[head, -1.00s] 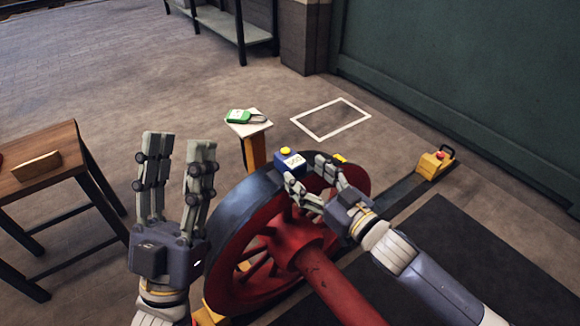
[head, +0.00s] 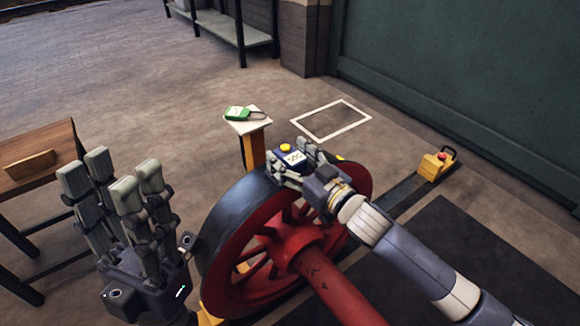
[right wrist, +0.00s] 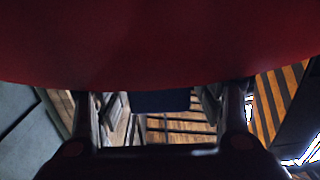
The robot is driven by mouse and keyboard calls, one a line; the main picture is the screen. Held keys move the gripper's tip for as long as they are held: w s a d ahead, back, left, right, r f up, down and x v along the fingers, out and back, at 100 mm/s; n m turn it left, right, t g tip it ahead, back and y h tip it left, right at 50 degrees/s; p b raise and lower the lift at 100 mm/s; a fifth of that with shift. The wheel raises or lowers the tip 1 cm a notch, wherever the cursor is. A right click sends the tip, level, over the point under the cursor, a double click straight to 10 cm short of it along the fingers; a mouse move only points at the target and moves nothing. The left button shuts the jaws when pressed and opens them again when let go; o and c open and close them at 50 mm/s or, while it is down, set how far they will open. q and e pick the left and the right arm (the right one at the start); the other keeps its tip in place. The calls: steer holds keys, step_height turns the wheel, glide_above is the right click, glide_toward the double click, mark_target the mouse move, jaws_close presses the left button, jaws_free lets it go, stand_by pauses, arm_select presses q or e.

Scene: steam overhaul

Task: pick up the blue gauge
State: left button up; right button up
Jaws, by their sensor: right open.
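The blue gauge (head: 292,157), a small dark blue box with a pale face and a yellow top, sits at the top of the big wheel (head: 232,222). My right gripper (head: 291,163) is open, with its fingers around the near part of the gauge and partly hiding it. I cannot tell whether they touch it. In the right wrist view a dark blue block (right wrist: 162,101), seemingly the gauge, shows between the two fingers, below a large dark red surface. My left gripper (head: 111,178) is open and empty at the lower left, fingers pointing up.
A small stand (head: 250,125) behind the wheel bears a green device (head: 238,113). A wooden table (head: 50,140) is at the left. A yellow box with a red button (head: 436,165) stands at the right. A white outline (head: 333,121) marks clear floor.

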steer(key=c, duration=1.3)
steer(key=shift+r, duration=0.1)
steer(key=shift+c, duration=0.7)
